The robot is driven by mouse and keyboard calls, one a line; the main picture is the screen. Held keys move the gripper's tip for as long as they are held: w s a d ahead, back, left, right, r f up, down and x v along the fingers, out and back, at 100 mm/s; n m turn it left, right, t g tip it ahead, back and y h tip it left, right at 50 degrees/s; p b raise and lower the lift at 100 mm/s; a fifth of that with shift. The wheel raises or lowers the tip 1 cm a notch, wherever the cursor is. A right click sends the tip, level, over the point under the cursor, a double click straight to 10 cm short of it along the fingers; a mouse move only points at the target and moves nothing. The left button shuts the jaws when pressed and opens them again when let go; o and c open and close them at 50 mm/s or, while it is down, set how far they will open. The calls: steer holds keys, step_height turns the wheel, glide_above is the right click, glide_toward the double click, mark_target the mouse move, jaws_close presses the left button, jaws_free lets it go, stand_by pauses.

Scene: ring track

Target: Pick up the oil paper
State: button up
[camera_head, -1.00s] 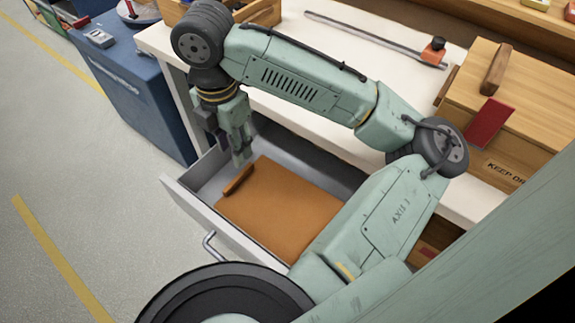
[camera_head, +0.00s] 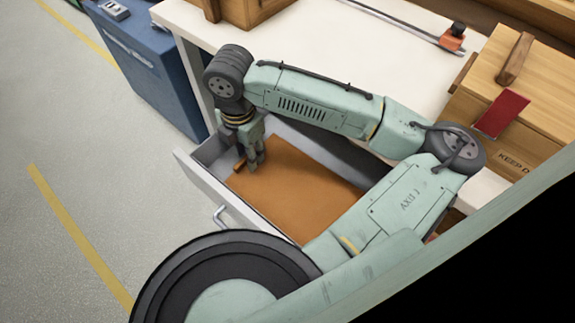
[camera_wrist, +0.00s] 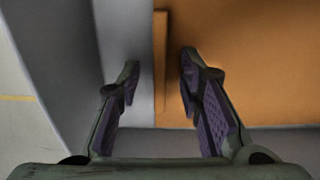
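The oil paper appears to be the flat orange-brown sheet (camera_head: 298,188) lying in the open grey drawer (camera_head: 196,190). It also fills the right of the wrist view (camera_wrist: 255,62). A thin raised brown edge strip stands along its left side. My gripper (camera_head: 251,166) points down inside the drawer at the sheet's upper left. In the wrist view my gripper (camera_wrist: 160,64) is open, with one finger left of the raised strip and one right of it, over the sheet. I see a gap on both sides of the strip. My fingers partly hide the strip in the head view.
The drawer's walls stand close around the sheet, and its handle (camera_head: 219,217) sticks out in front. The white tabletop (camera_head: 300,50) is above the drawer. A blue cabinet (camera_head: 160,80) is at left.

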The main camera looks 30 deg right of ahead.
steer(key=shift+c, duration=0.5)
jaws_close()
